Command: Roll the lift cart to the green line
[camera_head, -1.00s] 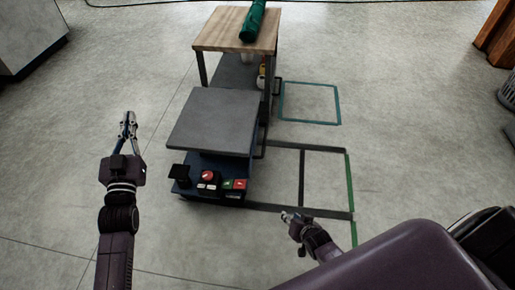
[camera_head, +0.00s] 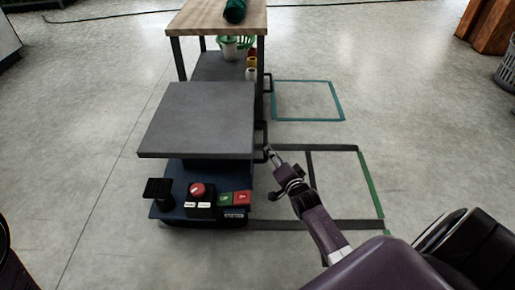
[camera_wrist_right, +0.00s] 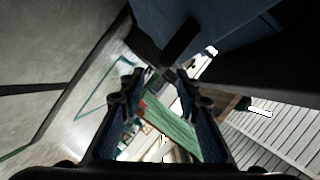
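The lift cart has a flat grey top (camera_head: 198,118) and a dark blue base (camera_head: 172,208) with buttons. It stands left of the dark floor bars in the head view. A dark handle (camera_head: 264,135) is on its right side. The green line (camera_head: 370,185) lies on the floor to the right, apart from the cart. My right gripper (camera_head: 269,151) is at the cart's right side by the handle. In the right wrist view its fingers (camera_wrist_right: 157,76) are apart, with a dark bar (camera_wrist_right: 181,44) just beyond the tips; contact is unclear. My left gripper is out of view.
A wooden-topped table (camera_head: 215,17) with a green roll (camera_head: 234,10) stands behind the cart. A teal square (camera_head: 308,101) is marked on the floor. A basket (camera_head: 507,72) stands at the far right. The floor between cart and green line is clear except flat dark strips.

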